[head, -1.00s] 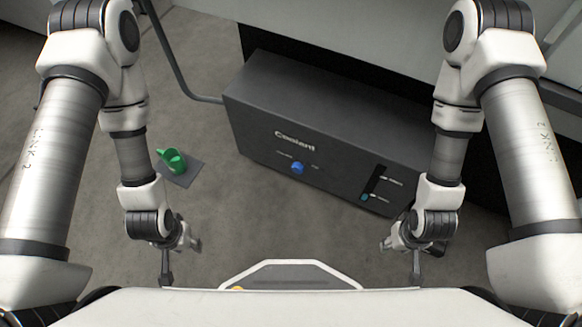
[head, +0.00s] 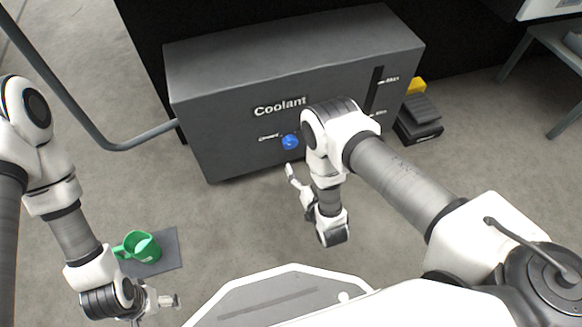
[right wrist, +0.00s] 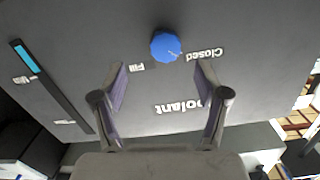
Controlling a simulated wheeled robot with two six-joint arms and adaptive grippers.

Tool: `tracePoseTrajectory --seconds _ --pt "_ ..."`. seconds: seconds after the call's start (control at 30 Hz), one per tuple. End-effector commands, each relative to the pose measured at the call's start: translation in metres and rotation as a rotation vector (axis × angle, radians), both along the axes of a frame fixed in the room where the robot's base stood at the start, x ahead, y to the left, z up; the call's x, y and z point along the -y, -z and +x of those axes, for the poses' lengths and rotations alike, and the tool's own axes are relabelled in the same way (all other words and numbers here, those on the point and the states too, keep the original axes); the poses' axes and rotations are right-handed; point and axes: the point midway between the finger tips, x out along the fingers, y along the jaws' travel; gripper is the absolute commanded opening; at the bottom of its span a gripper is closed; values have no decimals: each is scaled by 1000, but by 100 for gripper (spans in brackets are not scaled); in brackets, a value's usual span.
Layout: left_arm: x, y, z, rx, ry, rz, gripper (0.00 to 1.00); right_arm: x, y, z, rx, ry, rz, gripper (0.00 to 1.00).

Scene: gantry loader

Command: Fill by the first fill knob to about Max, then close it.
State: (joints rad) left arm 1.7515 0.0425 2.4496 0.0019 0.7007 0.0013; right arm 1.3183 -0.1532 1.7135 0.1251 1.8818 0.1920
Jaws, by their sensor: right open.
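The blue fill knob (head: 290,142) sits on the front of the dark grey Coolant tank (head: 225,125). In the right wrist view the knob (right wrist: 165,45) has its white mark towards the word Closed. My right gripper (head: 295,180) is open in front of the tank, below the knob and apart from it; its spread fingers (right wrist: 165,98) show empty in the right wrist view. The level gauge (right wrist: 50,85) shows a short cyan column near the Min mark; in the head view my right arm partly hides the gauge (head: 375,90). My left gripper (head: 158,308) is open and empty at the bottom left.
A green jug (head: 143,247) stands on a dark mat (head: 168,258) on the floor at the left. A grey pipe (head: 75,100) runs into the tank's left side. Black and yellow boxes (head: 420,118) lie right of the tank. The floor before the tank is clear.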

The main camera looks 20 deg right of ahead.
Motion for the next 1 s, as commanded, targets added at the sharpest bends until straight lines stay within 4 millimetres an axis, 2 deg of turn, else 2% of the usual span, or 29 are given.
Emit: tracePoseTrajectory --seconds 0.03,0.17,0.5,0.6,0.8,0.83,0.9,1.0 --pt "0 13 1 1 -1 0 87 -4 9 2 46 -1 11 74" --pt "0 17 1 3 -2 0 87 -7 4 13 92 -2 19 74" --pt "-1 49 3 9 -7 1 87 -8 4 73 87 -2 18 74" --pt "-1 51 4 10 -7 1 87 -9 2 80 84 -1 18 74" --pt "-1 49 4 11 -7 1 87 -8 0 81 83 -2 18 74" --pt "-1 49 4 11 -7 1 87 -8 0 81 83 -2 18 70" --pt "-1 49 4 11 -7 1 87 -8 0 81 83 -2 18 46" --pt "-1 49 4 11 -7 1 87 -8 0 81 82 -2 18 14"
